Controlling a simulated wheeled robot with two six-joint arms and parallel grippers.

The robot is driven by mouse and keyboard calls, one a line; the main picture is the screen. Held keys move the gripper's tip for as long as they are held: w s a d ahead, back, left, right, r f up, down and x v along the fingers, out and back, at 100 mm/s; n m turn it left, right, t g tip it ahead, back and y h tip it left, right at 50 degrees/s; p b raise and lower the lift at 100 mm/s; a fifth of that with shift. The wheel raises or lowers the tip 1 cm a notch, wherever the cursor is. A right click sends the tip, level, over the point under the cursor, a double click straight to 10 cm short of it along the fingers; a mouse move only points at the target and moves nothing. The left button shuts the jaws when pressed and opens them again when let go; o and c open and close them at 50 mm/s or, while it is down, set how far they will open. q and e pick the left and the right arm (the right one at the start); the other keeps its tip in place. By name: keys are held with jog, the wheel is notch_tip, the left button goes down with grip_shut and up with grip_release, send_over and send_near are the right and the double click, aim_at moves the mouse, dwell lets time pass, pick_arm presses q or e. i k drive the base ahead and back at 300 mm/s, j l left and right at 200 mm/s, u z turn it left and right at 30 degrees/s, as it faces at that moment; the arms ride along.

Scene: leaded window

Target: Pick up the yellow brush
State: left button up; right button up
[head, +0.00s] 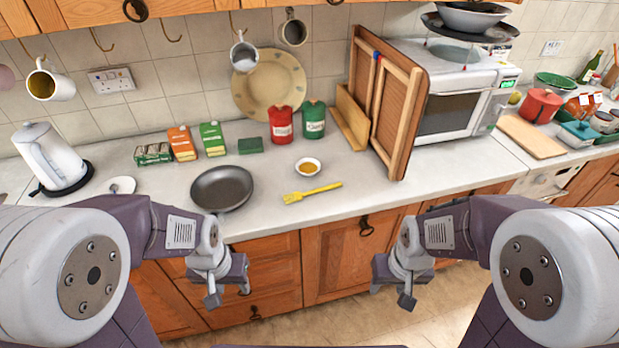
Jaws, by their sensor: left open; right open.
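The yellow brush (312,192) lies flat on the white countertop, near its front edge. Its wide head points left and its thin handle points right, angled slightly to the back. My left gripper (229,285) is open and empty, in front of the counter and below its edge, to the left of the brush. My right gripper (392,285) is open and empty, also in front of and below the counter edge, to the right of the brush. Neither gripper touches the brush.
A dark frying pan (222,188) sits left of the brush. A small bowl (308,167) stands just behind it. Wooden boards (395,115) lean at the right, beside the microwave (455,105). Red (281,125) and green (313,119) canisters stand at the back. Counter right of the brush is clear.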

aim_at(296, 196)
jog(key=i+l, duration=0.45)
jog(key=l, duration=0.3)
jog(key=i+l, duration=0.45)
jog(key=l, duration=0.25)
